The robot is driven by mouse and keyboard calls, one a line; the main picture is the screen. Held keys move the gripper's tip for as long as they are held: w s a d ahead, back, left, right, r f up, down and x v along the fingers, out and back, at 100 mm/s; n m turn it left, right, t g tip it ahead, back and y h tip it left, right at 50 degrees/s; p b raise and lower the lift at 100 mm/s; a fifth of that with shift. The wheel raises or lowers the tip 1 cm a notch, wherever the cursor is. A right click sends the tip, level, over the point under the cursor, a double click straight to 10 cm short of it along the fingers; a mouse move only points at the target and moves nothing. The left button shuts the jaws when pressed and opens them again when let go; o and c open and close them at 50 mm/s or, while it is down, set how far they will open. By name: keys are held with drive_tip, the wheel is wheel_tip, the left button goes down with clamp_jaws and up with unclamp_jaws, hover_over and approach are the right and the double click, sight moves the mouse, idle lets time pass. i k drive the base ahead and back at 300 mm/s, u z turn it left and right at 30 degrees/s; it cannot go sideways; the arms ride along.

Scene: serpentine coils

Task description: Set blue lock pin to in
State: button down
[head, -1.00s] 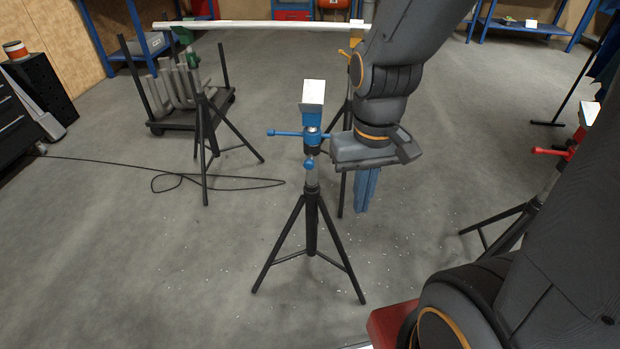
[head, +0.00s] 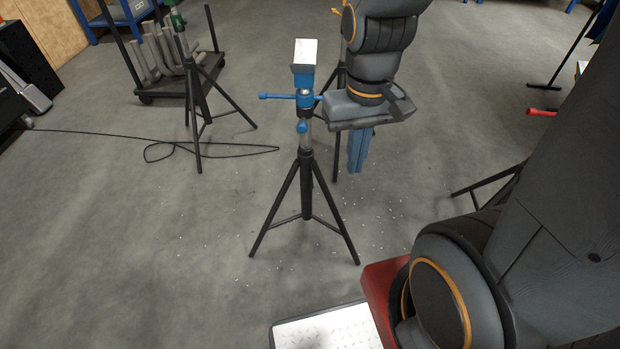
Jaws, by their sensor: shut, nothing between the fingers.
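The blue lock pin (head: 302,127) is a small round blue knob on the grey post of the middle stand (head: 307,185), just below its blue collar and cross handle (head: 290,96). Whether it is in or out cannot be told from here. My gripper (head: 357,168) points down to the right of the post, its blue fingers shut and empty. In the picture there is a gap of bare floor between the fingers and the pin. The gripper's grey body overlaps the right end of the cross handle.
A dark cable (head: 150,145) lies on the floor. A red handle (head: 541,112) shows at the right. The floor around the middle stand is clear.

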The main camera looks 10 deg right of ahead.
sight(301, 127)
drive_tip(key=u, duration=1.35)
drive_tip(key=k, duration=0.9)
drive_tip(key=z, duration=1.35)
drive_tip(key=i, duration=0.5)
drive_tip(key=u, duration=0.05)
